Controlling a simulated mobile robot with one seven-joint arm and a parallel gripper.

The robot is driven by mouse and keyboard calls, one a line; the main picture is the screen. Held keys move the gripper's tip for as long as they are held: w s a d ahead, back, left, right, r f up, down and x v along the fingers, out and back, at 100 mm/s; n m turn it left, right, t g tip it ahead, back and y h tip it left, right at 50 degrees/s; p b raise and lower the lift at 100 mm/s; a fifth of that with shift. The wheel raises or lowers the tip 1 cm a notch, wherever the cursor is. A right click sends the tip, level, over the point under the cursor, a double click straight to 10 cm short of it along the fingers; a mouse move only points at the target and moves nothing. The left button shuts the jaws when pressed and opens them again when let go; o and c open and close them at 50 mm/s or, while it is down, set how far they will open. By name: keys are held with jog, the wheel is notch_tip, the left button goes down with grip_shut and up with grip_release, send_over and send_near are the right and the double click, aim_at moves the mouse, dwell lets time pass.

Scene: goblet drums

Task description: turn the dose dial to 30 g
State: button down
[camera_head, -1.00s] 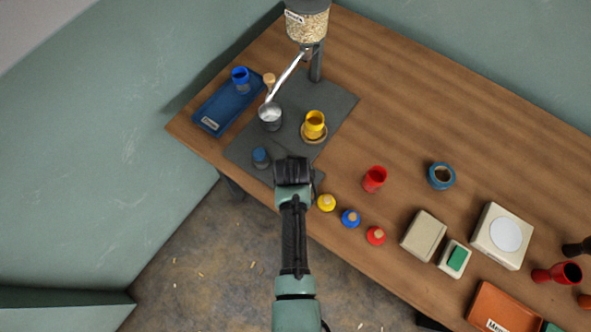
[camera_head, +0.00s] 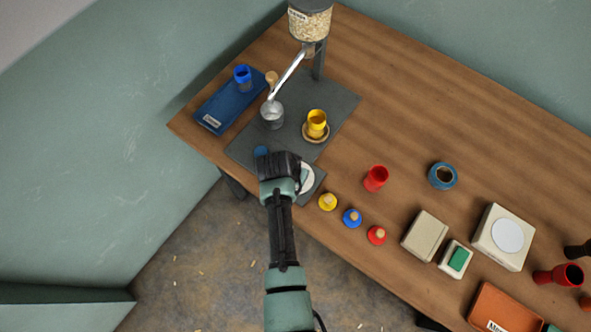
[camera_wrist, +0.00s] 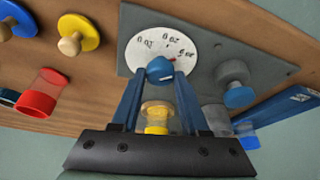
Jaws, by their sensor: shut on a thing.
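The dose dial (camera_wrist: 137,52) is a white disc with dark, upside-down gram markings, too small to read surely. Its blue knob (camera_wrist: 159,67) sits at the disc's lower edge in the wrist view, with a small pale and red mark on it. My gripper (camera_wrist: 160,78) is shut on this knob, one blue finger on each side. In the head view part of the white dial (camera_head: 307,178) shows just right of my gripper (camera_head: 280,165); the knob is hidden there.
A grey plate (camera_head: 338,100) carries a metal cup (camera_head: 272,115), a yellow cup (camera_head: 317,122) and a second blue knob-like piece (camera_head: 261,152), close left of my gripper. A blue tray (camera_head: 218,112) lies behind. Several coloured stoppers stand right along the table edge.

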jog(key=shift+c, duration=2.1)
grip_release()
jog(key=shift+r, duration=0.1)
jog(key=v, duration=1.2)
jog(key=shift+s+r, duration=0.25)
jog(key=shift+r, duration=0.05)
jog(key=shift+a, duration=0.1)
